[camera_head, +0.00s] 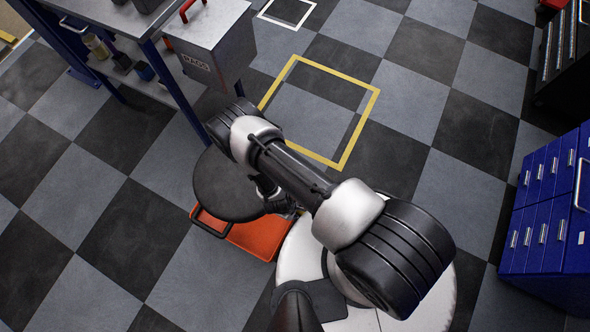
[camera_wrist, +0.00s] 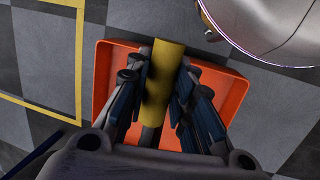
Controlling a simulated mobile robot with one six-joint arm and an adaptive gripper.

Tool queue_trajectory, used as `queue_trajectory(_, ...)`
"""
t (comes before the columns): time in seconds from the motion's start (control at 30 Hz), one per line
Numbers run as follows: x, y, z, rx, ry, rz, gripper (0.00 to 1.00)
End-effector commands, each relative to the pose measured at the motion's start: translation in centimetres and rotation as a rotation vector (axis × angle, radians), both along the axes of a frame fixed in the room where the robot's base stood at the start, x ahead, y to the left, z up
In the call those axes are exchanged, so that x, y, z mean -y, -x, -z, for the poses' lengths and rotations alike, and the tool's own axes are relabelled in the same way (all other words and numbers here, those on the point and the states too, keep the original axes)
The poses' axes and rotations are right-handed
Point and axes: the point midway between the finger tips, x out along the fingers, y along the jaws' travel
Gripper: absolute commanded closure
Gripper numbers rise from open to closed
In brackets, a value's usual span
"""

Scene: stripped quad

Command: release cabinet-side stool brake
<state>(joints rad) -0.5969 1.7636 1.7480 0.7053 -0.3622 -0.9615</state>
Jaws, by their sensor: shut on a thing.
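A stool with a round dark seat (camera_head: 222,188) stands on an orange tray-like base (camera_head: 255,238) in the head view, partly behind my arm. In the wrist view the orange base (camera_wrist: 238,95) lies below my gripper. A yellow cylindrical handle, likely the brake lever (camera_wrist: 168,60), stands between the fingers. My gripper (camera_wrist: 165,100) is shut on this yellow handle, with dark fingers on both its sides. In the head view my gripper is small and mostly hidden by the arm, beside the seat's right edge. The handle's lower end is hidden.
A blue drawer cabinet (camera_head: 548,205) stands at the right, with a dark cabinet (camera_head: 562,60) behind it. A workbench with a grey box (camera_head: 208,50) marked RAGS is at upper left. A yellow taped square (camera_head: 372,105) marks checkered floor behind the stool. The floor between is clear.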

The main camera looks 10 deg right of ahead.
Motion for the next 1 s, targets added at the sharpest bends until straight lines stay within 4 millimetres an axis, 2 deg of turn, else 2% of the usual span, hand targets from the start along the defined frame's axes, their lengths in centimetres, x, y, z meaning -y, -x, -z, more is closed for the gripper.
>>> queue_trajectory(0.33,-0.02,0.02,-0.28,0.000,0.002,0.001,1.00)
queue_trajectory(0.37,-0.02,0.00,-0.29,0.000,0.002,0.001,0.76)
queue_trajectory(0.63,-0.02,-0.01,-0.21,0.000,0.001,0.001,0.58)
queue_trajectory(1.0,-0.12,-0.03,-0.40,0.001,0.001,0.000,0.57)
